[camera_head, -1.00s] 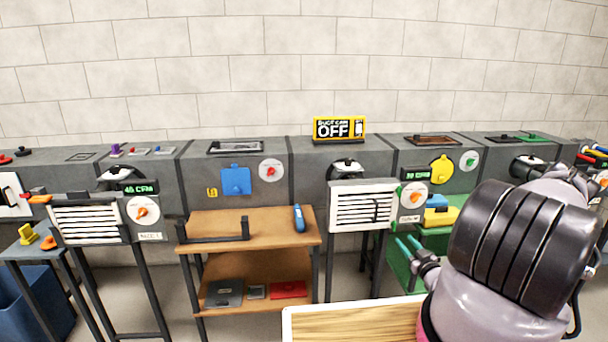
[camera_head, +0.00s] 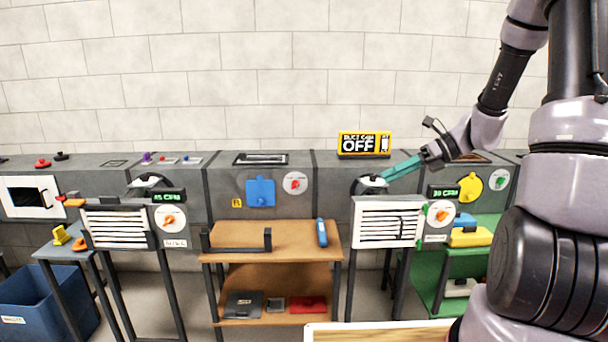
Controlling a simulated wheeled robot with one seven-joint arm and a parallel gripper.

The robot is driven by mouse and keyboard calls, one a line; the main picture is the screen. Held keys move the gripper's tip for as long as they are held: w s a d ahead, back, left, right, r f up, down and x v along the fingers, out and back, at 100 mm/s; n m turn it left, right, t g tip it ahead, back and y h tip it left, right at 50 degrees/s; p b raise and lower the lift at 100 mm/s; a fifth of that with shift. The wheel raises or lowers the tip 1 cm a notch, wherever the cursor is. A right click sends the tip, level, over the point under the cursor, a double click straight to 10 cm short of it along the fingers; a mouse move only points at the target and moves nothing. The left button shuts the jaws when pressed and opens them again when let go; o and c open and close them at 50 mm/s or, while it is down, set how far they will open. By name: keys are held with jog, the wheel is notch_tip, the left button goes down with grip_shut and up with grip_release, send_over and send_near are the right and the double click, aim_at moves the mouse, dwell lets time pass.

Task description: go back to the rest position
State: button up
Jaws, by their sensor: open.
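My gripper (camera_head: 390,171) is at the right of centre, at the end of my raised arm. Its teal fingers point left and slightly down, near the white-topped dark fitting (camera_head: 370,183) above the right vent grille (camera_head: 388,222). From this side view the fingers overlap each other, and nothing shows held between them. I cannot tell whether the fingertips touch the fitting. My arm fills the right side of the view and hides part of the duct there.
A long grey duct (camera_head: 222,185) runs along the wall with a yellow "OFF" sign (camera_head: 364,144) on top. A brown shelf cart (camera_head: 285,232) stands in front, with a blue tool (camera_head: 321,232) on it. A blue bin (camera_head: 45,300) is at lower left. A wooden board edge (camera_head: 380,331) is nearest.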

jog(key=s+d+r+n+t+h, duration=0.2)
jog(key=s+r+n+t+h, duration=0.3)
jog(key=s+r+n, duration=1.3)
jog(key=n+h, duration=0.4)
jog(key=n, duration=0.1)
jog(key=shift+t+h, duration=0.3)
jog(key=shift+a, duration=0.15)
